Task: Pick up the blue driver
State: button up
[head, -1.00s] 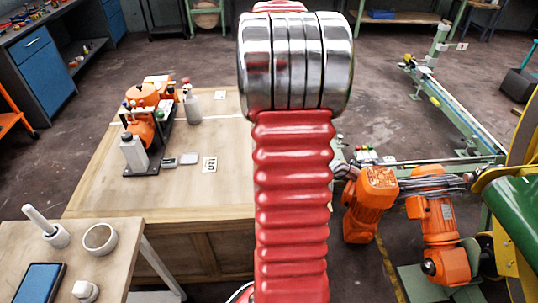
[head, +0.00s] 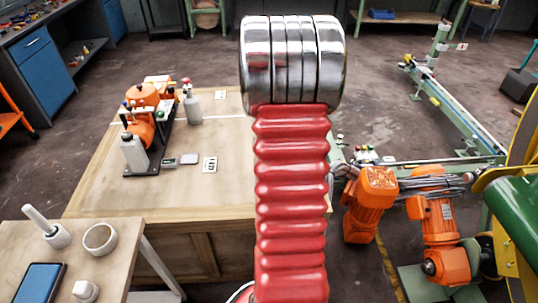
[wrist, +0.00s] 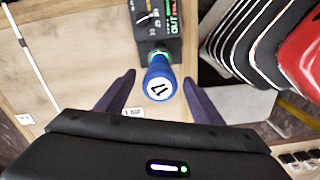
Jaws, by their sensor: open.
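The blue driver (wrist: 158,76) shows in the wrist view, its round white-faced end with dark digits towards the camera. It stands end-on at the edge of a dark box (wrist: 157,20) with printed labels. My gripper (wrist: 159,77) is open, with one dark finger to the left of the driver and one to the right. Gaps show between the driver and both fingers in this view. How deep the fingers reach along the driver I cannot tell. In the head view my red arm hides the driver and my gripper.
A wooden table (head: 110,187) bears an orange pump unit (head: 145,125), bottles and small cards. A side table (head: 20,245) with a phone (head: 42,283) stands front left. Orange motors (head: 372,200) stand at the right. The table's left-front top is mostly clear.

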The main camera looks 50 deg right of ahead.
jog(key=shift+c, duration=0.4)
jog(key=c, duration=1.3)
jog(key=shift+r, duration=0.15)
notch_tip(320, 180, up, 18)
jog(key=shift+f, duration=0.1)
dwell(0.7)
